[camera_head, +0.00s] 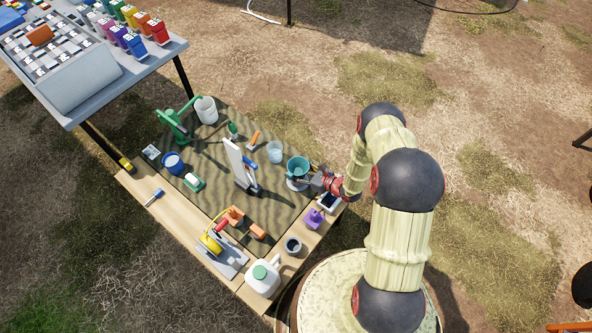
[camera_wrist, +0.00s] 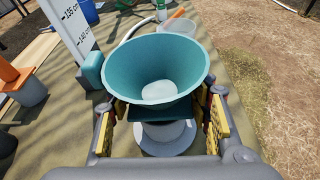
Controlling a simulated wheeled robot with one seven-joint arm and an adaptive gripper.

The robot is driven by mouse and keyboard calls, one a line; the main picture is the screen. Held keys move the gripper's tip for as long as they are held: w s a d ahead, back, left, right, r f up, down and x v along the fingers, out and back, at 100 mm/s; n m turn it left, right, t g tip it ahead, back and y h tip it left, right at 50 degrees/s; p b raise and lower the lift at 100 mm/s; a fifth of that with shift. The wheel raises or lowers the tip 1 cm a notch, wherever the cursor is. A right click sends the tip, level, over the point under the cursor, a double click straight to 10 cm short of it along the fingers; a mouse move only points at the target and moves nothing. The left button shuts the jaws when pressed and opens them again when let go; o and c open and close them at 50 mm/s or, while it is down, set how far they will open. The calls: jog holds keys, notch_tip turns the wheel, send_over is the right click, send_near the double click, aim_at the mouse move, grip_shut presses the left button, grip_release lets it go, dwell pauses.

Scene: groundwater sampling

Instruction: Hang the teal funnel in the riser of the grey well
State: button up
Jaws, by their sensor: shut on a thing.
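The teal funnel (camera_head: 298,166) is at the right side of the mat, wide mouth up; its bowl fills the middle of the wrist view (camera_wrist: 150,65). My gripper (camera_head: 311,179) reaches in from the right and is shut on the funnel's dark collar just below the bowl; its yellow-padded fingers (camera_wrist: 162,125) show on both sides. The grey well (camera_head: 294,185) is directly under the funnel; its round base (camera_wrist: 165,146) and short riser show in the wrist view. The funnel's spout is hidden, so I cannot tell whether it is inside the riser.
A white graduated board (camera_head: 238,165) stands left of the funnel, with a clear cup (camera_head: 275,149) behind. A purple item (camera_head: 314,217), a dark-topped cup (camera_head: 293,245) and a white jug (camera_head: 264,275) line the front. A green pump (camera_head: 174,123) stands far left.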

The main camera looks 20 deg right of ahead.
jog(key=shift+s+a+f+b, duration=0.1)
jog(key=shift+s+f+b, duration=0.25)
jog(key=shift+f, duration=0.2)
jog(key=shift+s+a+f+b, duration=0.1)
jog(key=shift+s+f+b, duration=0.15)
jog(key=shift+f, duration=0.25)
dwell(0.4)
jog(key=o, duration=0.7)
jog(key=shift+d, duration=0.1)
jog(key=o, duration=0.5)
jog(key=shift+f, duration=0.1)
jog(key=shift+w, duration=0.1)
jog(key=shift+w+r, duration=0.2)
jog(key=shift+w, duration=0.05)
jog(key=shift+s+d+r, duration=0.15)
jog(key=shift+d+r, duration=0.05)
jog(key=v, duration=1.1)
jog(key=shift+s, duration=0.25)
jog(key=shift+w+r, duration=0.1)
